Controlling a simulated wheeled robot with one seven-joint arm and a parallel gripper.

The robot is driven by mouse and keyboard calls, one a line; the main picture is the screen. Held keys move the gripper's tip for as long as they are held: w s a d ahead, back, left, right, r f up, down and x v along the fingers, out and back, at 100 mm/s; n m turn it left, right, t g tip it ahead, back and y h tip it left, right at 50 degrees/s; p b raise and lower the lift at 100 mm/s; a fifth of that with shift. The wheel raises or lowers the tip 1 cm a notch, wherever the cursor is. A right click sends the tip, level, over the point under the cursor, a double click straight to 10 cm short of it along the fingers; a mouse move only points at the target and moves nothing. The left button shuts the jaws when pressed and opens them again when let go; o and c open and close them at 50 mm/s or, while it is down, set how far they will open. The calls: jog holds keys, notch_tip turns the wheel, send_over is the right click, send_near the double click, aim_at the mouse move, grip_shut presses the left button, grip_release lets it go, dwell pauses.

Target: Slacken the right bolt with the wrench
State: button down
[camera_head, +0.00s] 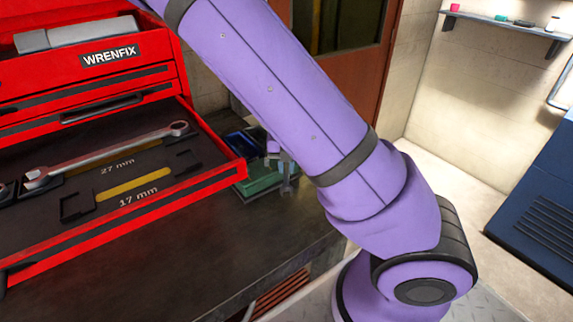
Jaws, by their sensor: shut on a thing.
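My purple arm crosses the view from the lower right to the top edge, and my gripper is not in view. In the open red drawer, a silver wrench (110,155) lies above the "27 mm" label. The "17 mm" slot (132,184) below it is empty and shows its yellow strip. Behind my arm, a green and blue object (262,177) with small grey metal parts sits at the back of the dark bench. It is partly covered, and I cannot make out the right bolt.
The red WRENFIX tool chest (140,80) stands on the left, its drawer (130,220) pulled out over the dark bench (235,240). A grey object (80,32) lies on top. A blue cabinet (535,190) and a wall shelf (505,24) are at right. The bench front is clear.

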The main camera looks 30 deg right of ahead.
jog(key=shift+r, duration=0.8)
dwell(0.5)
jog(key=shift+r, duration=0.9)
jog(key=shift+r, duration=0.1)
jog(key=shift+r, duration=2.45)
